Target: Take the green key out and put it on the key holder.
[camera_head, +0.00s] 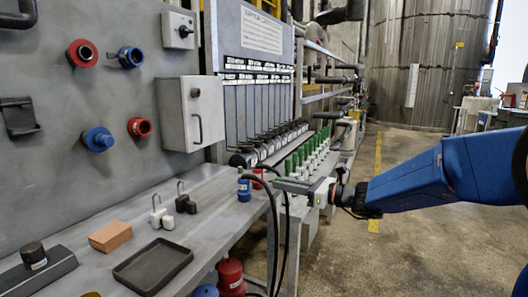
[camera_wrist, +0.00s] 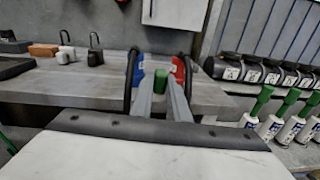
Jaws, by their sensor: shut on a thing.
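My gripper (camera_head: 281,183) reaches left over the front edge of the grey bench, in front of the row of green-topped white pieces. In the wrist view its two grey fingers (camera_wrist: 159,86) are shut on the green key (camera_wrist: 159,78), of which only a small green part shows between the tips. The key is hidden in the head view. Several green-handled white pieces (camera_head: 305,158) stand in a row on the bench; some show at the right of the wrist view (camera_wrist: 289,120). I cannot tell which part is the key holder.
A blue cylinder (camera_head: 244,190) and a red one stand close behind my gripper, with black hoses looping down. Two padlocks (camera_head: 161,212), a brick (camera_head: 110,236) and a dark tray (camera_head: 152,267) lie on the left bench. A row of black pieces (camera_head: 268,147) lines the back.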

